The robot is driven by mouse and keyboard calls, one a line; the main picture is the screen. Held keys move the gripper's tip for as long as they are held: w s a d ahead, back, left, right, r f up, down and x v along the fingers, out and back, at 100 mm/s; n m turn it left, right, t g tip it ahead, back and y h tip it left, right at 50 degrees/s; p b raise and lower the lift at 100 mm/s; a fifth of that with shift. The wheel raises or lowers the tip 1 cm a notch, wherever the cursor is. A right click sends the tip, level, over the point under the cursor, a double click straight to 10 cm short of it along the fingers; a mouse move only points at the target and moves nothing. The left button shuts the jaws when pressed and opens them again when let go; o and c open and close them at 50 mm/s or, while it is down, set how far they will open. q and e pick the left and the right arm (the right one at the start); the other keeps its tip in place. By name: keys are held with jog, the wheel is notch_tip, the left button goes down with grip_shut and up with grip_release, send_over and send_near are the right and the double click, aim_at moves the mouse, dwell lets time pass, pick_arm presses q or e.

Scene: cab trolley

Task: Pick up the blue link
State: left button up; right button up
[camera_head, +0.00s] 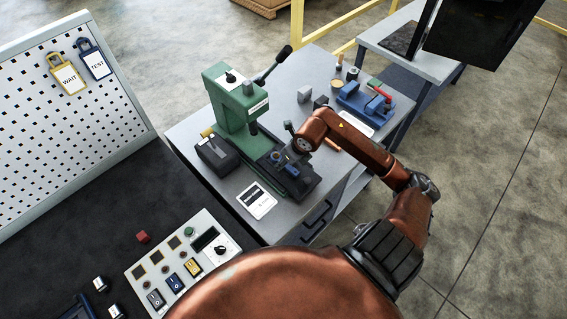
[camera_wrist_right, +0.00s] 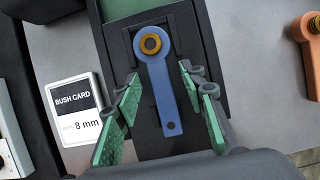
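The blue link (camera_wrist_right: 165,92) is a flat bar with a round end that holds a bronze ring (camera_wrist_right: 151,44). It lies on the dark fixture (camera_wrist_right: 192,36) in the right wrist view. In the head view the link (camera_head: 292,170) shows small on the fixture below the green press (camera_head: 228,100). My right gripper (camera_wrist_right: 160,78) is open, with green-padded fingers on both sides of the link and a gap on each side. In the head view my right arm reaches over the fixture and partly hides it. My left gripper is not in view.
A white bush card marked 8 mm (camera_wrist_right: 74,108) lies left of the fixture. A black box (camera_head: 216,155) stands beside the press. A blue vise (camera_head: 362,102) is farther back on the grey bench, and an orange part (camera_wrist_right: 309,50) lies at right.

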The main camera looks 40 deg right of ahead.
jog(key=shift+c, duration=0.4)
jog(key=c, duration=0.9)
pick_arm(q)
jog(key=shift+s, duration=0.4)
pick_arm(e)
grip_shut()
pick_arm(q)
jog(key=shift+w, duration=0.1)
